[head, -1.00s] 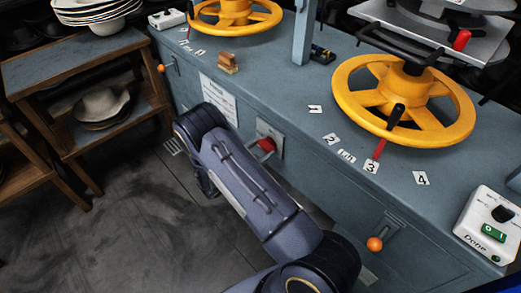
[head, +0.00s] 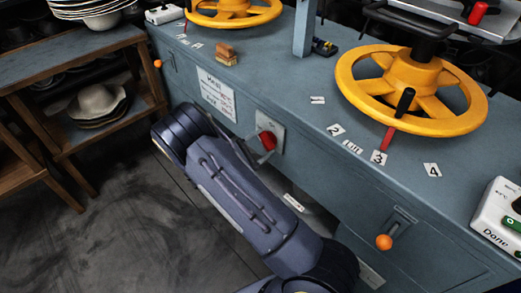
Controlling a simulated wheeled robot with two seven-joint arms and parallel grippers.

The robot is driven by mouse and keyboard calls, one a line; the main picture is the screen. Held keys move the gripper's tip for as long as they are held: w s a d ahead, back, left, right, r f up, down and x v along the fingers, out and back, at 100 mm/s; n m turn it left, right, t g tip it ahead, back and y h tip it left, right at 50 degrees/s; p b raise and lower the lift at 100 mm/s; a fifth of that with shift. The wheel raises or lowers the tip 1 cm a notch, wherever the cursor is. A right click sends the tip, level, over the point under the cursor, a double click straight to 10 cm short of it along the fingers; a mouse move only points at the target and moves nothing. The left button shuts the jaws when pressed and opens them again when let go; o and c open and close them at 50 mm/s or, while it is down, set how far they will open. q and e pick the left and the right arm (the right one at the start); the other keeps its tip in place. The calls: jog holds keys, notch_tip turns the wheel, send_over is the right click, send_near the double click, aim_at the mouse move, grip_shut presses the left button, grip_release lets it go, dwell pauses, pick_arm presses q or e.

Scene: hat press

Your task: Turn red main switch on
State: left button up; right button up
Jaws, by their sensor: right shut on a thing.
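The red main switch (head: 267,141) sits on a light grey plate (head: 277,128) on the front of the blue-grey bench. My right arm reaches up from the bottom of the head view, and its forearm and wrist lie in front of the bench. My right gripper (head: 263,153) is at the switch, mostly hidden behind my own arm; a bit of grey finger shows just below the red handle. It is shut on the switch. The exact angle of the switch is hard to tell. My left gripper is not in view.
The bench (head: 300,100) carries two yellow handwheels, the near one (head: 412,88) at the right. A white control box (head: 498,215) stands at the right edge. An orange knob (head: 384,242) sticks out of the bench front. A wooden shelf (head: 75,60) with hats stands left.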

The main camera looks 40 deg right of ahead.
jog(key=m+b, duration=0.1)
jog(key=m, duration=0.1)
jog(key=m+b, duration=0.1)
jog(key=b, duration=0.1)
jog(key=m+b, duration=0.1)
jog(key=m, duration=0.1)
jog(key=shift+s+f+m+b, duration=0.1)
jog(key=shift+f+m+b, duration=0.2)
jog(key=shift+f+b, duration=0.1)
jog(key=shift+r+m+b, duration=0.1)
jog(key=shift+m+b, duration=2.05)
jog(key=shift+m, duration=0.25)
jog(key=o, duration=1)
jog(key=shift+r, duration=0.1)
jog(key=shift+s+a+p, duration=0.2)
jog(key=shift+a+p, duration=0.1)
jog(key=shift+a, duration=1.65)
jog(key=shift+s+a+p, duration=0.2)
jog(key=shift+a+p, duration=0.05)
jog(key=shift+a, duration=1.7)
